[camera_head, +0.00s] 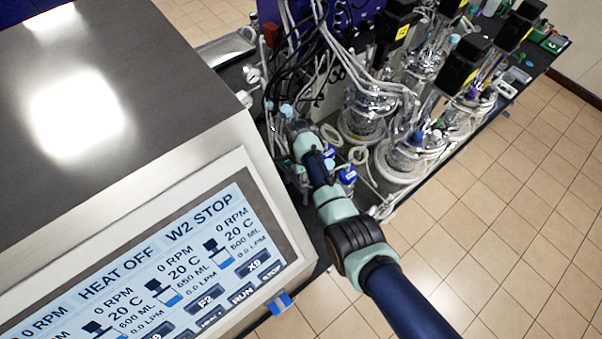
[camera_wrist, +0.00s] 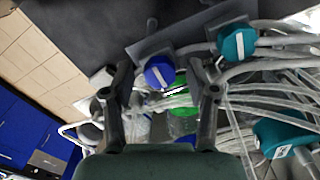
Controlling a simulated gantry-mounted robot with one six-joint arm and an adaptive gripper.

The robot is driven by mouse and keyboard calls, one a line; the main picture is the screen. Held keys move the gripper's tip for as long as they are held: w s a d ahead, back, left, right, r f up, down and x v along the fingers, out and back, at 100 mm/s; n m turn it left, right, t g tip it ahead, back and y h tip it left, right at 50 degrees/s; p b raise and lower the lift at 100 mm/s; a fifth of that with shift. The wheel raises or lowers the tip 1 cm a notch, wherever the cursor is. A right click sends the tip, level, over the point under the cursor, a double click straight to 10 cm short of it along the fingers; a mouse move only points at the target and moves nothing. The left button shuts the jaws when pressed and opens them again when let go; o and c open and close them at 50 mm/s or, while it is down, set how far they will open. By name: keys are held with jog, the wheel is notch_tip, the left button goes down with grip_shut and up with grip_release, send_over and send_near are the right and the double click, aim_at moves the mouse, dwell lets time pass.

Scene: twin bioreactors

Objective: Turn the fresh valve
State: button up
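A blue round valve knob with a white bar (camera_wrist: 160,73) sits on a grey bracket in the wrist view. A teal valve knob with a white bar (camera_wrist: 237,42) sits beside it to the right, with clear tubing running from it. No label shows which one is the fresh valve. My gripper (camera_wrist: 165,80) is open, its two dark fingers apart with the blue knob showing between their tips. I cannot tell how far beyond the tips the knob lies. In the head view my gripper (camera_head: 299,128) is small and partly lost among tubing near a light-blue knob (camera_head: 287,110).
Clear tubes crowd the right of the wrist view, around another teal part (camera_wrist: 280,136). In the head view a large control cabinet with a screen (camera_head: 165,285) stands left of my arm. Glass bioreactor vessels (camera_head: 405,155) and blue-capped bottles (camera_head: 347,175) stand close on the right.

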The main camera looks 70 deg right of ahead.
notch_tip(320, 180, up, 12)
dwell(0.5)
